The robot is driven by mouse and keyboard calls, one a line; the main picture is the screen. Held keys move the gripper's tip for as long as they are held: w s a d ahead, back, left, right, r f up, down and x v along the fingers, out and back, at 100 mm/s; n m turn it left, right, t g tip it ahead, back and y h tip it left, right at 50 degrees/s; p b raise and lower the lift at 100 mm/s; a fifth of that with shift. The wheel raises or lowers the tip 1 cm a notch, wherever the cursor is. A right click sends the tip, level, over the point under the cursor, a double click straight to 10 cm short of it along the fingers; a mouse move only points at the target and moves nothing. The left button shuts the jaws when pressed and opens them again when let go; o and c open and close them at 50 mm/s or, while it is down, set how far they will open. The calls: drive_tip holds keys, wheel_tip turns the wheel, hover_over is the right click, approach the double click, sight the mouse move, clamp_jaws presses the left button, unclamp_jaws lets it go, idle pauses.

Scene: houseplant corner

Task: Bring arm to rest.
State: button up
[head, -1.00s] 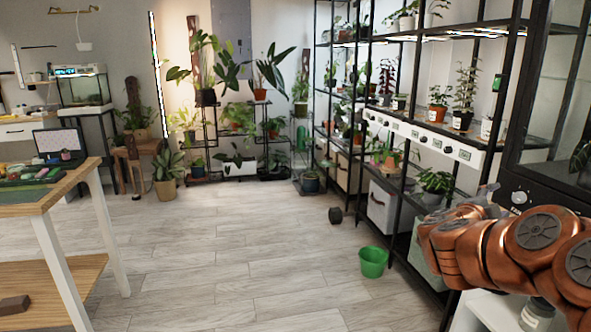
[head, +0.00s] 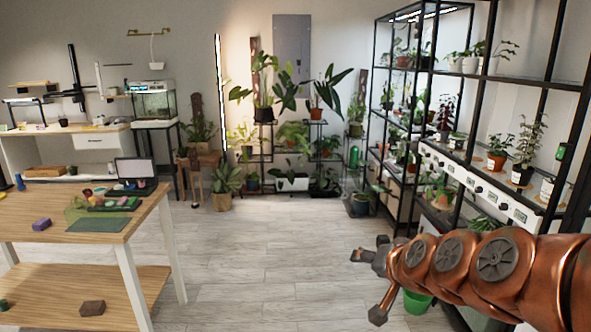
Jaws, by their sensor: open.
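My copper-coloured arm reaches in from the right edge of the head view, held roughly level. My gripper (head: 368,284) is at its left end, its fingers spread apart and empty, over the pale floor. The gripper touches nothing that I can see. Part of the green bucket (head: 416,303) shows below and behind the arm.
A wooden table (head: 145,215) with small items and a lower shelf stands at the left. A black plant rack (head: 486,82) runs along the right, close behind my arm. More potted plants (head: 227,183) stand at the back. The middle floor (head: 235,265) is clear.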

drive_tip(key=s+d+r+n+g+h+p, duration=0.1)
drive_tip(key=s+g+p, duration=0.5)
drive_tip(key=s, duration=1)
drive_tip(key=s+d+r+n+g+h+p, duration=0.1)
drive_tip(key=s+n+g+p, duration=0.2)
drive_tip(key=s, duration=1.4)
drive_tip(key=g+p, duration=0.3)
drive_tip(key=shift+d+r+n+h, duration=0.2)
drive_tip(key=shift+n+h, duration=0.1)
